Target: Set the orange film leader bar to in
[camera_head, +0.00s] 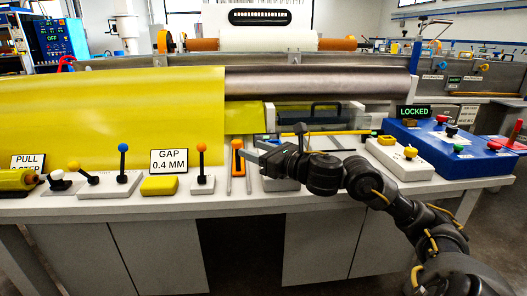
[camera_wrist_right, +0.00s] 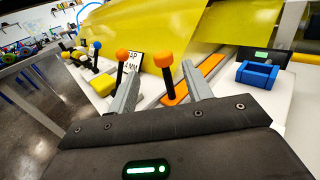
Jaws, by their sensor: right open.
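The orange film leader bar (camera_head: 238,163) is on the bench front, between pale rails. Its upright handle with an orange knob (camera_head: 237,144) stands up from it. The wrist view shows the handle's knob (camera_wrist_right: 163,60) and an orange strip (camera_wrist_right: 210,66) behind it. My right gripper (camera_head: 250,155) reaches in from the right, close beside the handle. In the wrist view its two grey fingers (camera_wrist_right: 161,72) are open, with the handle showing between them. I cannot tell whether they touch it. My left gripper is not in view.
A black-stemmed lever with an orange knob (camera_head: 202,150) stands left of the bar by a "GAP 0.4 MM" sign (camera_head: 169,161). A yellow block (camera_head: 159,186) and a blue-knobbed lever (camera_head: 123,165) are further left. A blue panel (camera_head: 455,140) reading "LOCKED" is at right. Yellow film (camera_head: 110,115) hangs behind.

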